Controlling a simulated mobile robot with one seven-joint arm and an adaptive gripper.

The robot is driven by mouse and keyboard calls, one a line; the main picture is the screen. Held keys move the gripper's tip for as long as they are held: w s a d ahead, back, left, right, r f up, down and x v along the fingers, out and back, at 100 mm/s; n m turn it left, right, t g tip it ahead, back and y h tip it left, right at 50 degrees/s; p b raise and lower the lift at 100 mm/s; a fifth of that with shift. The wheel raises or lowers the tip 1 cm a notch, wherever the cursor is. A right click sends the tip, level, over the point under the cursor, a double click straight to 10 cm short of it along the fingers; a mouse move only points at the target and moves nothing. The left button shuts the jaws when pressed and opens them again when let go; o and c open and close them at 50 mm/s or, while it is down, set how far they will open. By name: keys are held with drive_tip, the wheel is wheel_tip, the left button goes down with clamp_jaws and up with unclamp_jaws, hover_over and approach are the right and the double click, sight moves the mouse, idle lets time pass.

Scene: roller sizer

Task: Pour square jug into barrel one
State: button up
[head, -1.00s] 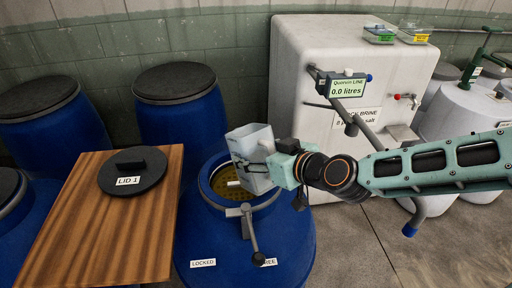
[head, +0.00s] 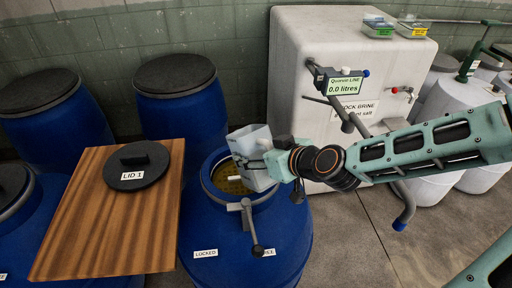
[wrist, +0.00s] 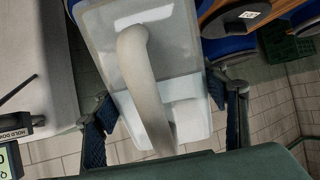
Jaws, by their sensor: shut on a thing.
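The square jug (head: 252,150) is a translucent grey box-shaped vessel, tilted over the open mouth of a blue barrel (head: 240,225). My gripper (head: 283,163) is shut on it from the right. In the wrist view the jug's pale handle (wrist: 140,75) and back face fill the middle, with a finger on each side. Inside the barrel mouth a yellowish, speckled surface shows, partly hidden by the jug. Whether liquid is leaving the jug cannot be told. Lid 1 (head: 137,165), black and round, lies on a wooden board left of the barrel.
The barrel's front has a lever (head: 250,225) with "LOCKED" and another partly hidden label. A large white tank (head: 345,60) with a "0.0 litres" display (head: 345,87) stands behind right. Closed blue barrels (head: 175,95) stand behind left. The wooden board (head: 75,235) is beside the barrel.

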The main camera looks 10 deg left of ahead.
drive_tip(key=shift+r+p, duration=0.1)
drive_tip(key=shift+p, duration=1.05)
drive_tip(key=shift+g+h+p, duration=0.5)
drive_tip(key=shift+h+p, duration=0.1)
drive_tip(key=shift+g+h+p, duration=0.3)
drive_tip(key=shift+g+p, duration=0.05)
drive_tip(key=shift+g, duration=0.05)
drive_tip(key=shift+f+g+h, duration=0.3)
drive_tip(key=shift+f, duration=0.15)
drive_tip(key=shift+s+f+g+h+p, duration=0.1)
drive_tip(key=shift+g+h+p, duration=0.3)
drive_tip(key=shift+f+g+h, duration=0.3)
drive_tip(key=shift+g, duration=0.1)
drive_tip(key=shift+a+h+b, duration=0.1)
drive_tip(key=shift+h+b, duration=0.2)
drive_tip(key=shift+b, duration=0.3)
